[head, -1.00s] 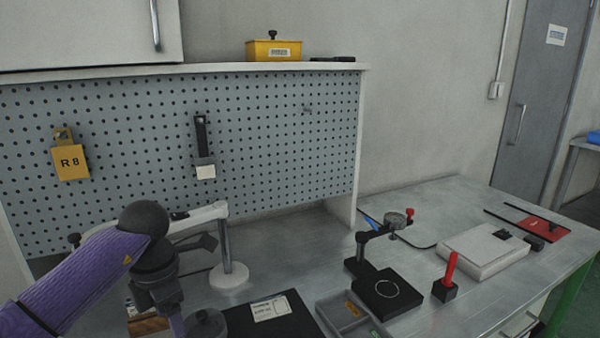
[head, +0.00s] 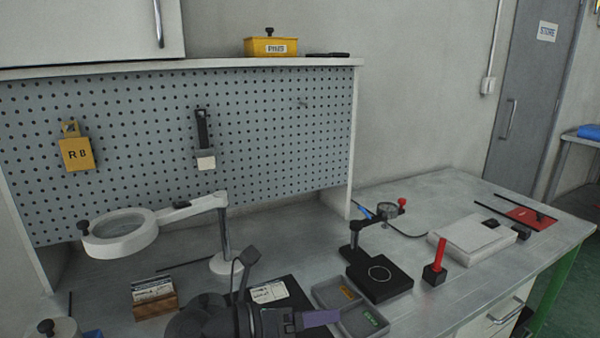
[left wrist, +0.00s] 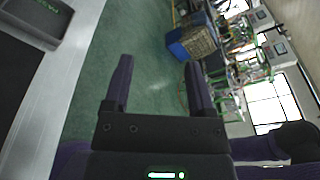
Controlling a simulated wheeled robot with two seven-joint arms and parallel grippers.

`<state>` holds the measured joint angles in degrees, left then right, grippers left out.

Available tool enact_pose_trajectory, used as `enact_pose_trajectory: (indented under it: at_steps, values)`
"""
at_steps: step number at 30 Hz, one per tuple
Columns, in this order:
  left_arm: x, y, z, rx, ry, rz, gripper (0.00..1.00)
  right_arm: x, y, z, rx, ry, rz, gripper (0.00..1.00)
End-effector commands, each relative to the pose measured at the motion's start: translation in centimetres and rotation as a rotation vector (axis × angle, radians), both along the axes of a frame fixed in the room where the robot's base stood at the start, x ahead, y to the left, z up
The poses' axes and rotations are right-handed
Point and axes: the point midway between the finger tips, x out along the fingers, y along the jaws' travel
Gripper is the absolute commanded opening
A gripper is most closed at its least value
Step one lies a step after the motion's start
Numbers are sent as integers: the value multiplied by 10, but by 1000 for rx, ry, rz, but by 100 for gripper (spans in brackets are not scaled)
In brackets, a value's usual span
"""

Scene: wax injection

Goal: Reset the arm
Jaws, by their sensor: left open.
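My left gripper (head: 318,318) shows at the bottom middle of the head view, in front of the grey divided tray (head: 366,320), with only part of it visible. In the left wrist view my left gripper (left wrist: 160,76) has its two dark purple fingers spread apart, with nothing between them. The fingers show against the green floor (left wrist: 145,45), beside the bench's front edge. My right gripper is in neither view.
The bench holds a ring magnifier lamp (head: 120,246), a black mat (head: 290,292), a dial gauge stand (head: 378,280), a red-handled tool (head: 436,262) and a white slab (head: 474,238). A grey pegboard (head: 270,135) stands behind. Open floor lies in front of the bench.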

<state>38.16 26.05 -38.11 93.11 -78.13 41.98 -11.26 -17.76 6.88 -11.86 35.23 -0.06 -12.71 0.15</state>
Motion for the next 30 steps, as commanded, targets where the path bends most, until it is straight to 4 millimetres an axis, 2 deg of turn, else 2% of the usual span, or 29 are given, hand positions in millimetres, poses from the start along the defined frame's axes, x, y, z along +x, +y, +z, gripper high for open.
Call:
enact_pose_trajectory:
  at_steps: [1,2,3,4,5,6,7,9,12,15,18,23,24,25,30]
  values:
    - [-4,-3,15,-216,75,96,71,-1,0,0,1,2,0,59]
    - [-2,2,26,-374,141,183,71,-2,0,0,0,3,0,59]
    - [1,19,35,-588,254,326,71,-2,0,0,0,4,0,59]
    - [5,38,34,-744,359,452,71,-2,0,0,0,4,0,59]
    - [7,60,27,-888,473,586,71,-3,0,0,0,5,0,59]
    - [5,89,7,-1052,636,772,71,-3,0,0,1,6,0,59]
    - [-1,110,-12,-1152,756,909,71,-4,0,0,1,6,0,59]
    - [-24,143,-57,-1295,1001,1183,71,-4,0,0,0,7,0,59]
    - [-67,165,-107,-1375,1266,1473,71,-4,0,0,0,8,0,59]
    - [-111,173,-141,-1383,1476,1702,71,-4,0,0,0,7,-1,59]
    - [-155,175,-163,-1352,1657,1895,71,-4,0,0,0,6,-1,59]
    - [-224,171,-181,-1236,1908,2163,71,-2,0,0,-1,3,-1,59]
    - [-240,169,-182,1151,-1892,-2142,71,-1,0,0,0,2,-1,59]
    - [-246,168,-188,1110,-1883,-2133,71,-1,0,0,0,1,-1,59]
    - [-241,168,-249,1066,-1871,-2159,71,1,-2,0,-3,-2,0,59]
